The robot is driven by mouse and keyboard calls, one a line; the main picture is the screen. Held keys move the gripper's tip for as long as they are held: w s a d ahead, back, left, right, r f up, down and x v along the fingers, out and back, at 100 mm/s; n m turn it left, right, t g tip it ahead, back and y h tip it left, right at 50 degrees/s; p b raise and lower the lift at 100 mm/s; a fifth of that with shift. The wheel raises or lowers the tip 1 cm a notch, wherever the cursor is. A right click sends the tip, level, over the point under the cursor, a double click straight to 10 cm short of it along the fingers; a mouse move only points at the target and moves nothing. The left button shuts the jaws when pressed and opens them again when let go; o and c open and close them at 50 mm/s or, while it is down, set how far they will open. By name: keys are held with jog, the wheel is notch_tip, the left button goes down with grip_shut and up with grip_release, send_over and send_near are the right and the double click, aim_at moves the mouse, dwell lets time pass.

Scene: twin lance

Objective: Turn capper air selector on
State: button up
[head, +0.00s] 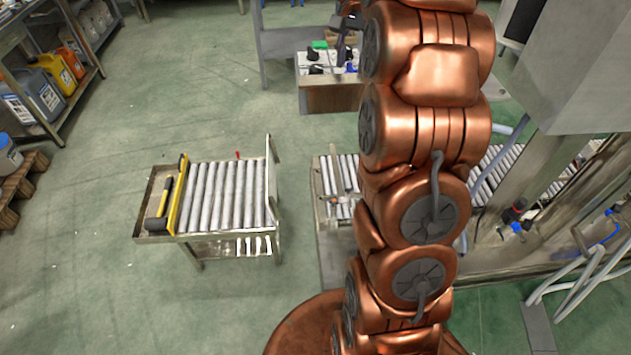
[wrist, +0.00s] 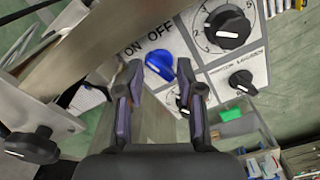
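A blue selector knob (wrist: 160,65) sits on a pale panel (wrist: 186,40) in the wrist view, with printed ON and OFF labels above it. I cannot read "capper air" on it, and cannot tell which label it points to. My gripper (wrist: 163,82) is open, with one dark finger to the left of the blue knob and one to its right. Nothing is held between the fingers. Whether they touch the knob cannot be told. In the head view my copper arm covers much of the middle, and the blue knob cannot be made out.
A large black dial (wrist: 228,28) and a smaller black knob (wrist: 242,82) are on the same panel, right of the fingers. Another black knob (wrist: 32,145) stands at lower left. In the head view, a roller table (head: 225,195) stands left of my arm, with open green floor around it.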

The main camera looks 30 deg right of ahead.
aim_at(351, 67)
jog(key=shift+r+b, duration=0.5)
jog(key=shift+r, duration=1.15)
jog(key=shift+r+p, duration=0.45)
jog(key=shift+r, duration=1.3)
jog(key=s+a+f+n+b, duration=0.2)
jog(key=s+a+f+n, duration=0.2)
jog(key=s+a+f, duration=0.3)
jog(key=s+a+f+n+g+b, duration=0.1)
jog(key=s+a+f+n, duration=0.3)
jog(key=s+a+f, duration=0.4)
jog(key=s+a+b, duration=0.1)
jog(key=s+a, duration=0.3)
jog(key=a, duration=0.2)
jog(key=shift+s+f+n+b, duration=0.25)
jog(key=shift+s+n+b, duration=0.05)
jog(key=shift+s+b, duration=0.1)
